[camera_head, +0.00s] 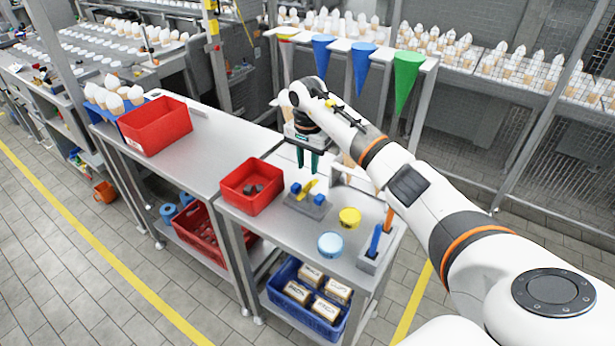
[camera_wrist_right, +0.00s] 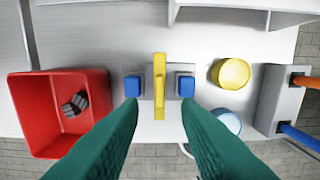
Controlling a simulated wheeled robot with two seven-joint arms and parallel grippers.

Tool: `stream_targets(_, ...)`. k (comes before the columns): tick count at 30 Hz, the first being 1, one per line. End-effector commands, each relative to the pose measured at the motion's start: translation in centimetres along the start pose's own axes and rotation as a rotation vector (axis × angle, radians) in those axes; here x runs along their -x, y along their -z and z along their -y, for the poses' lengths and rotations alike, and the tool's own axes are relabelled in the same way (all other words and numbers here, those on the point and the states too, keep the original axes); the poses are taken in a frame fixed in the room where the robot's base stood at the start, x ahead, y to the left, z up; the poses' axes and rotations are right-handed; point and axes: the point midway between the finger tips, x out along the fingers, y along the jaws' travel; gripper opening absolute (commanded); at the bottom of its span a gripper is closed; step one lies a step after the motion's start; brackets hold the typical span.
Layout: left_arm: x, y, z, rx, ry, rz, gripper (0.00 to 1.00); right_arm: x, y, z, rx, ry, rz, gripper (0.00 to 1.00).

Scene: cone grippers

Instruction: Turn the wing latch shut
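The wing latch has a yellow wing (camera_head: 309,188) on a flat grey base (camera_head: 307,206), between two blue blocks (camera_head: 319,199). In the right wrist view the yellow wing (camera_wrist_right: 159,85) stands crosswise to the line joining the blue blocks (camera_wrist_right: 133,86), touching neither. My right gripper (camera_head: 307,164) is just above and behind the latch in the head view, pointing down. Its green fingers (camera_wrist_right: 160,103) are wide apart and empty, with the wing in the gap between them in the wrist picture. My left gripper is in neither view.
A red bin (camera_head: 235,196) with dark pieces stands left of the latch. A yellow round piece (camera_head: 350,216), a light blue one (camera_head: 330,245) and a grey holder (camera_head: 368,262) with blue and orange handles stand right. Coloured cones (camera_head: 405,78) hang behind.

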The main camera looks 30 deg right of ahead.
Motion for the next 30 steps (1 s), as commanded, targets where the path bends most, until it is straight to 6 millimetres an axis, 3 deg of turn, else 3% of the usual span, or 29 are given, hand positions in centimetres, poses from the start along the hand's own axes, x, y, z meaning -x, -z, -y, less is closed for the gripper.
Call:
stream_targets(9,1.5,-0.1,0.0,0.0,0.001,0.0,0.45,-5.2,0.1,0.0,-0.002,0.0,-0.003,0.3)
stream_targets(22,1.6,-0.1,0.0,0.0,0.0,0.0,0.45,-6.4,0.1,-0.1,0.0,-0.002,-0.001,0.3)
stream_targets(28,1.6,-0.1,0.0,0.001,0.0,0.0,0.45,-6.3,0.1,-0.1,0.0,-0.002,-0.001,0.0)
stream_targets(30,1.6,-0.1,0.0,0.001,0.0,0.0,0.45,-6.3,0.1,-0.1,0.0,-0.002,-0.001,0.0)
